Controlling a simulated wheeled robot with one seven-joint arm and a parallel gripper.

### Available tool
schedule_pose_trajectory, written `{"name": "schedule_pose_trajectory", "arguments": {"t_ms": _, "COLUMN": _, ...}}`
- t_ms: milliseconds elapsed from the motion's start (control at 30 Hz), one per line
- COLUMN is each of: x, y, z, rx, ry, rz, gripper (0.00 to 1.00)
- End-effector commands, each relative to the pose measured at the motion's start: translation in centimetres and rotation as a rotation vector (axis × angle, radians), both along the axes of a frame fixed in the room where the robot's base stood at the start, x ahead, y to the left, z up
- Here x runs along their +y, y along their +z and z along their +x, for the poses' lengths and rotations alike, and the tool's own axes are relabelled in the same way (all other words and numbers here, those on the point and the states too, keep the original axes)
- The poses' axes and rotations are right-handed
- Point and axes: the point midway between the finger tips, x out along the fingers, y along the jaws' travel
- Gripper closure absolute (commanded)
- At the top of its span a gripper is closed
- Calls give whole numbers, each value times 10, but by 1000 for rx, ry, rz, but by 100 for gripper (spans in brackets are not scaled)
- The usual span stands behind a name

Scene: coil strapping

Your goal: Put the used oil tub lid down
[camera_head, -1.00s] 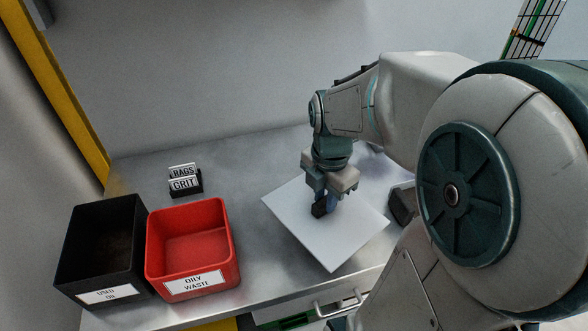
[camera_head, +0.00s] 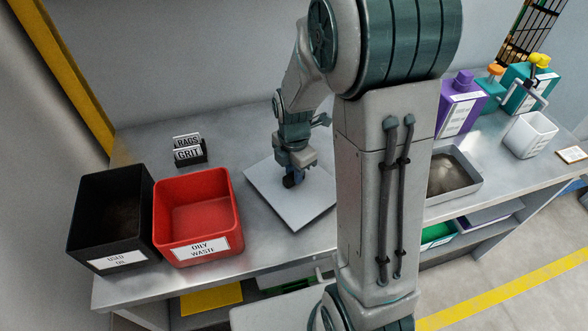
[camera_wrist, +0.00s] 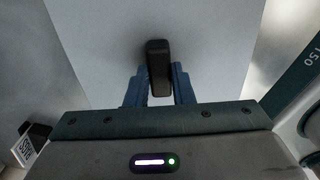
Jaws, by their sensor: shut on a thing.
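The used oil tub lid (camera_head: 312,210) is a flat pale grey square plate with a dark knob (camera_wrist: 158,66) at its middle. In the head view it is at the bench's middle, right of the red tub; whether it touches the bench I cannot tell. My gripper (camera_head: 291,180) is above the lid, and its blue fingers are shut on the knob, as the wrist view (camera_wrist: 159,85) also shows. The black tub labelled USED OIL (camera_head: 74,228) stands open at the bench's left end. The lid's far right part is hidden behind my arm.
A red OILY WASTE tub (camera_head: 160,225) stands against the black tub. RAGS and GRIT signs (camera_head: 188,152) stand behind it. A metal tray (camera_head: 470,187), purple and teal containers (camera_head: 462,105) and a white container (camera_head: 530,134) are at the right. Bare bench lies behind the lid.

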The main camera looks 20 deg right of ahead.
Motion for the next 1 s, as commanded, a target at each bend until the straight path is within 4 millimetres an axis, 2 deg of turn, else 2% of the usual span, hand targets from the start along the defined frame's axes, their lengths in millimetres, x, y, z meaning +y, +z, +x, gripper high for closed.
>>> {"name": "schedule_pose_trajectory", "arguments": {"t_ms": 400, "x": 0, "y": -7, "z": 0, "rx": -1, "ry": 0, "rz": -1, "gripper": 100}}
{"name": "schedule_pose_trajectory", "arguments": {"t_ms": 433, "x": 0, "y": -6, "z": 0, "rx": -1, "ry": 0, "rz": -1, "gripper": 73}}
{"name": "schedule_pose_trajectory", "arguments": {"t_ms": 500, "x": 0, "y": -6, "z": 0, "rx": -1, "ry": 0, "rz": -1, "gripper": 57}}
{"name": "schedule_pose_trajectory", "arguments": {"t_ms": 833, "x": 0, "y": -3, "z": 0, "rx": -1, "ry": 0, "rz": -1, "gripper": 57}}
{"name": "schedule_pose_trajectory", "arguments": {"t_ms": 1000, "x": 0, "y": 16, "z": 1, "rx": -7, "ry": 0, "rz": 0, "gripper": 57}}
